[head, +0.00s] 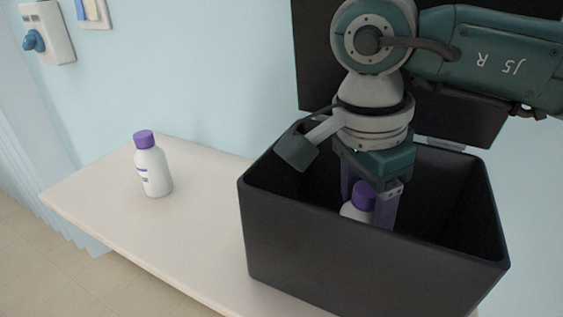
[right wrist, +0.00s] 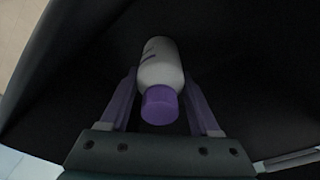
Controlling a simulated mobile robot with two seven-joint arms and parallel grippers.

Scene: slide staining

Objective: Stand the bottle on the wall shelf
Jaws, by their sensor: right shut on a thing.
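A white bottle with a purple cap (head: 358,206) is inside a black open-topped bin, mostly hidden by the bin's front wall. My right gripper (head: 368,203) reaches down into the bin and is shut on this bottle, with one purple finger on each side. The right wrist view shows the bottle (right wrist: 161,75) between the fingers, cap toward the gripper. A second, similar white bottle with a purple cap (head: 153,169) stands upright on a pale shelf-like surface (head: 205,225) along the wall. My left gripper is not in view.
The black bin (head: 340,260) has high walls close around my right gripper. A dark panel (head: 318,60) is behind my right arm. Wall fittings (head: 46,30) hang at the upper left. The pale surface is clear between the standing bottle and the bin.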

